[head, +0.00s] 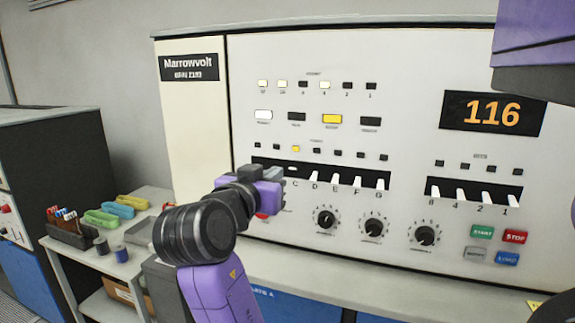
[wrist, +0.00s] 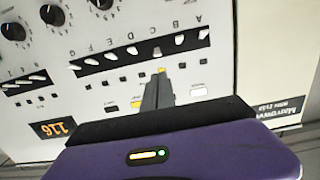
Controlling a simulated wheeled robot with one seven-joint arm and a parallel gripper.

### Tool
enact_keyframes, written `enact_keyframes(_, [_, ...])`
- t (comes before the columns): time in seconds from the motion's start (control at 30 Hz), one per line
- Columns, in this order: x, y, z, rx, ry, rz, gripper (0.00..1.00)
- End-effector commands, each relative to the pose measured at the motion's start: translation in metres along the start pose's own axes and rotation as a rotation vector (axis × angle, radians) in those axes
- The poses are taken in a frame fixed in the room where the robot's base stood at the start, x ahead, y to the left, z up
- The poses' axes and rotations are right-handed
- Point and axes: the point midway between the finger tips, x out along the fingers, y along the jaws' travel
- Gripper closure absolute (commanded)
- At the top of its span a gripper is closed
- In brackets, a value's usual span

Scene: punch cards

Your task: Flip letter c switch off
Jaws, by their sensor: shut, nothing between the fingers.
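The letter c switch (head: 292,168) shows in the head view as a short pale lever inside the black lettered slot, above its C label. The D to G levers beside it hang down as long white tabs. In the wrist view, which is turned over, the C lever (wrist: 157,50) lies just beyond the fingertips. My gripper (wrist: 159,76) is shut and empty, its tips near the lit yellow lamp on the C column. I cannot tell if they touch the panel. In the head view my wrist hides the A and B switches.
Round knobs (head: 372,223) sit below the lettered row. Another switch row (head: 473,195) and coloured buttons (head: 482,232) are at the right, under the orange 116 display (head: 492,113). A side table (head: 130,262) with pens and coloured items stands at left.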

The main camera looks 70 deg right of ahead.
Motion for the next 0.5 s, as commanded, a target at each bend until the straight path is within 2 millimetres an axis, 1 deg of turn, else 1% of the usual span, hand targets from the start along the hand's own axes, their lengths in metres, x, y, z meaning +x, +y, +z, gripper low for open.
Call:
enact_keyframes(0.17, [0.013,0.001,-0.001,-0.002,0.000,0.003,1.00])
enact_keyframes(0.5, [0.070,0.001,-0.002,-0.003,0.000,0.003,1.00])
